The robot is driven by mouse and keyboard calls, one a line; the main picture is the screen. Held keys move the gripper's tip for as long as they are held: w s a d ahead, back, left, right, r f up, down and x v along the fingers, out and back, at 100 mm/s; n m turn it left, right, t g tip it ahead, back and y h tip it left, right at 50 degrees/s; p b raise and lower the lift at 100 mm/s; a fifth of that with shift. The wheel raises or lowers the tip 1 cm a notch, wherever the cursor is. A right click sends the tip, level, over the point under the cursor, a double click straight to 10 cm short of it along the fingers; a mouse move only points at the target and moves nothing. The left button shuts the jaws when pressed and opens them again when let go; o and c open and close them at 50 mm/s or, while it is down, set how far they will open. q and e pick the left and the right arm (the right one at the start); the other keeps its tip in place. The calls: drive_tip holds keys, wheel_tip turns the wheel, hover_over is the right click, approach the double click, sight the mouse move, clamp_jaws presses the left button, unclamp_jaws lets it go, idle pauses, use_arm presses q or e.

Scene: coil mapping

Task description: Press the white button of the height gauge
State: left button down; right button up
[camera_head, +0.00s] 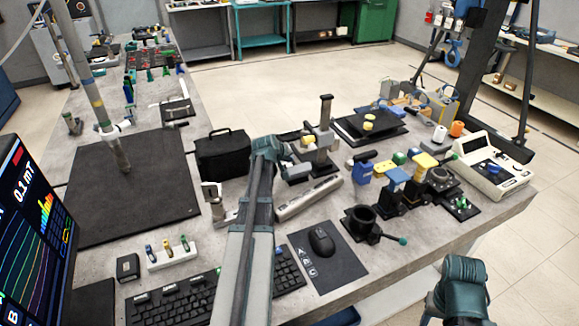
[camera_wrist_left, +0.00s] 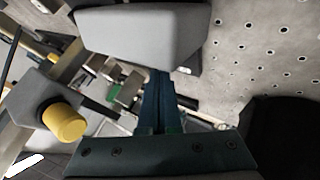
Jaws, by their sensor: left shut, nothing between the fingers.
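The height gauge (camera_head: 325,125) stands upright on the bench, with a dark column, a grey slider and a yellow knob. In the left wrist view, the yellow knob (camera_wrist_left: 65,122) is at lower left, and a large light grey block (camera_wrist_left: 140,32) fills the top. A small white spot (camera_wrist_left: 183,70) shows under this block; I cannot tell whether it is the white button. My left gripper (camera_wrist_left: 160,80) is shut and empty, its tips close to the block's lower edge. Contact cannot be told. In the head view, my left arm hides its fingertips.
A black case (camera_head: 222,155) stands left of the gauge. Right of it are crowded small instruments, a black cup-like holder (camera_head: 360,220) and a white console (camera_head: 490,168). A mouse (camera_head: 321,241) lies in front. A grey perforated surface (camera_wrist_left: 265,45) shows in the wrist view.

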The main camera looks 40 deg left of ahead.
use_arm(q)
drive_tip(key=shift+f, duration=0.1)
idle(0.3)
drive_tip(key=shift+f+b, duration=0.3)
drive_tip(key=shift+b, duration=0.15)
drive_tip(key=shift+f+b, duration=0.85)
drive_tip(key=shift+b, duration=0.05)
idle(0.8)
drive_tip(key=shift+d+r+p, duration=0.1)
drive_tip(key=shift+r+p, duration=0.75)
drive_tip(key=shift+p, duration=0.05)
drive_tip(key=shift+r, duration=0.1)
